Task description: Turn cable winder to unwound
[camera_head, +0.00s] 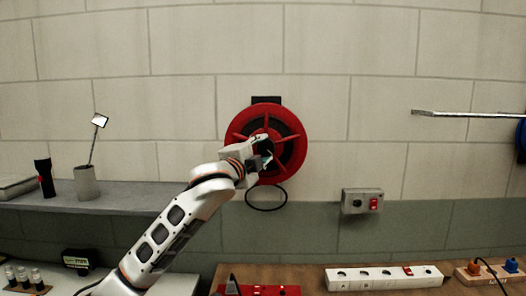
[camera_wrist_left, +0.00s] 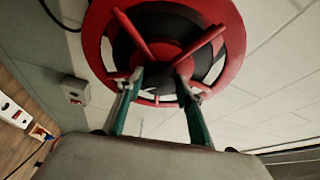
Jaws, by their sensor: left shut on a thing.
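The cable winder (camera_head: 239,119) is a red round reel with red spokes and a dark inside, mounted on the block wall. A loop of black cable (camera_head: 266,208) hangs below it. My left gripper (camera_head: 264,160) is at the reel's front, just below its middle, and is shut on part of the winder. The left wrist view shows the two green-sided fingers (camera_wrist_left: 160,84) reaching to the red hub and spokes of the winder (camera_wrist_left: 228,38). The exact part between the fingertips is hidden. My right gripper is in neither view.
A grey switch box (camera_head: 355,202) with a red switch is on the wall to the right. A shelf (camera_head: 130,194) at left holds a cup (camera_head: 87,184) and a flashlight (camera_head: 45,178). A white power strip (camera_head: 384,278) lies on the bench below.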

